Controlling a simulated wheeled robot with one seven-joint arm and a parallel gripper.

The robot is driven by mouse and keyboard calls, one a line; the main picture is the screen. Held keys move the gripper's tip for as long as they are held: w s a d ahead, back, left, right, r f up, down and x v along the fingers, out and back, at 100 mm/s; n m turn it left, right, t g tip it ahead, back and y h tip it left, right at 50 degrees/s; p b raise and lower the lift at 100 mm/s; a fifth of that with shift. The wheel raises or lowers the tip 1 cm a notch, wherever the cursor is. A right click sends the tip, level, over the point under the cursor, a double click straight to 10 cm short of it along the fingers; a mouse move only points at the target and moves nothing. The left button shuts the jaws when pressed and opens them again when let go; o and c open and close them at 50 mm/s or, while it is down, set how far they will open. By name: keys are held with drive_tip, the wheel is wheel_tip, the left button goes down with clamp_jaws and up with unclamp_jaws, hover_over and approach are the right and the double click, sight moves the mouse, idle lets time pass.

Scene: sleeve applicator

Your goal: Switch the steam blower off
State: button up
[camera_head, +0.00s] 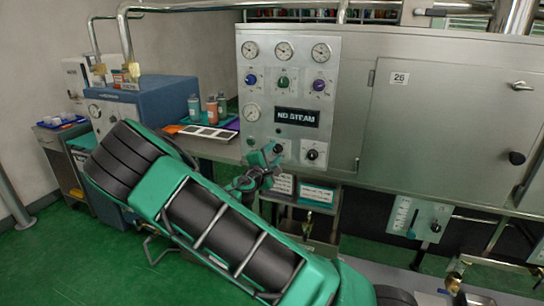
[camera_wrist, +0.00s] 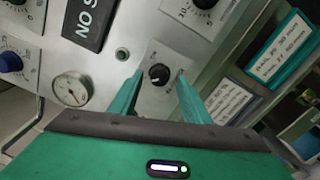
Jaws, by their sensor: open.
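A steel control panel (camera_head: 268,72) carries gauges, knobs and a black "NO STEAM" sign (camera_head: 297,117); the sign also shows in the wrist view (camera_wrist: 87,20). Below the sign is a small plate with a black rotary knob (camera_wrist: 159,74), its lettering too small to read. A second black knob (camera_head: 312,154) is to its right in the head view. My gripper (camera_head: 268,156) is at the panel's lower left. In the wrist view its two green fingers (camera_wrist: 160,78) are open, one on each side of the first knob. I cannot tell whether they touch it.
A pressure gauge (camera_wrist: 72,88) and a blue knob (camera_wrist: 10,62) are nearby. Binders (camera_wrist: 228,100) stand on a shelf under the panel. A counter with bottles (camera_head: 212,110) and a tray (camera_head: 208,132) is left. A steel cabinet door (camera_head: 430,120) and a lower switch box (camera_head: 420,218) are right.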

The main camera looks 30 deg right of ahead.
drive_tip(key=v, duration=1)
drive_tip(key=shift+a, duration=0.25)
drive_tip(key=shift+s+f, duration=0.1)
drive_tip(key=s+d+f+m+g+y, duration=0.35)
drive_tip(key=s+d+m+g, duration=0.25)
drive_tip(key=s, duration=0.4)
drive_tip(key=s+d+f+m+g+y, duration=0.2)
drive_tip(key=s+d+f+m+g, duration=0.3)
drive_tip(key=s, duration=0.5)
drive_tip(key=s+a+r+m+y, duration=0.3)
drive_tip(key=s+a+r+y, duration=0.1)
drive_tip(key=s, duration=0.6)
drive_tip(key=s+a+r+m+y, duration=0.4)
drive_tip(key=s+a+r+y, duration=0.1)
drive_tip(key=s, duration=0.4)
drive_tip(key=shift+s+a+r, duration=0.4)
drive_tip(key=shift+c, duration=0.6)
